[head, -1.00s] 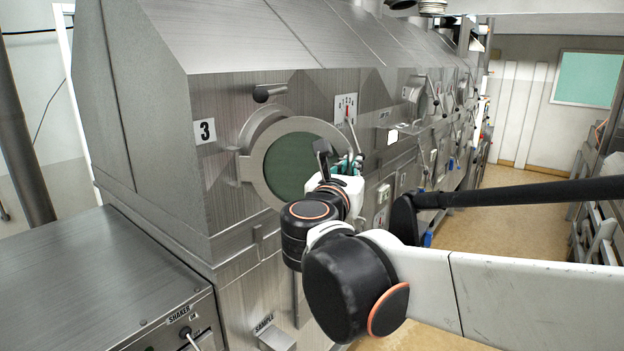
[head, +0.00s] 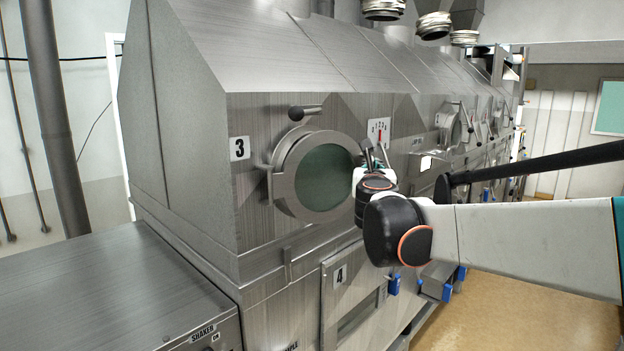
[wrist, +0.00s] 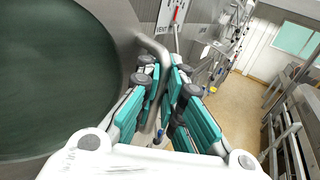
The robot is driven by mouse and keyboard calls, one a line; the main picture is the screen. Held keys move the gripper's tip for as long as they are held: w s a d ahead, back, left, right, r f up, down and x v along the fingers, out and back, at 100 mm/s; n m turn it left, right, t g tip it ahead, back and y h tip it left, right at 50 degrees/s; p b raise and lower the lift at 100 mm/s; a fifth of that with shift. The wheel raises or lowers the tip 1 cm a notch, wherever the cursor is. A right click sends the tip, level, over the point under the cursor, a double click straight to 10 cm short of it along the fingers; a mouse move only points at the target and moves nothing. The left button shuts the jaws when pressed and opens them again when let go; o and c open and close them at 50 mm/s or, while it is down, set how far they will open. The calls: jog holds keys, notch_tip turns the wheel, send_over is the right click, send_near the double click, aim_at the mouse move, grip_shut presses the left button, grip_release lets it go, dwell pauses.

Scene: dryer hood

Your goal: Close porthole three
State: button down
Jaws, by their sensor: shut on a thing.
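Porthole three (head: 323,178) is a round dark-green window in a grey metal ring, right of the "3" label (head: 239,148) on the hood's front. Its ring stands out from the round frame (head: 284,150) behind it, so the door looks ajar, hinged at the left. The window fills the left of the wrist view (wrist: 55,75). My gripper (head: 372,158) is at the door's right edge. In the wrist view its teal-padded fingers (wrist: 165,97) are shut on the bent metal handle (wrist: 154,48) of the door. The fingertips are partly hidden in the head view.
A black-knobbed lever (head: 305,112) sticks out above the porthole. A numbered plate with a red pointer (head: 379,135) is to the right. A hatch marked 4 (head: 345,300) is below. A steel shaker cabinet (head: 110,295) stands at lower left. Open floor (head: 480,315) lies at right.

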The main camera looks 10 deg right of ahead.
aim_at(357, 165)
jog(key=w, duration=0.2)
jog(key=w+a, duration=0.1)
jog(key=w, duration=0.1)
jog(key=w+b, duration=0.1)
jog(key=w, duration=0.1)
jog(key=shift+w+a, duration=0.3)
jog(key=shift+a, duration=0.05)
jog(key=shift+w+a, duration=0.3)
jog(key=shift+w, duration=0.3)
jog(key=shift+r, duration=0.15)
jog(key=c, duration=1.7)
grip_release()
jog(key=shift+w, duration=0.15)
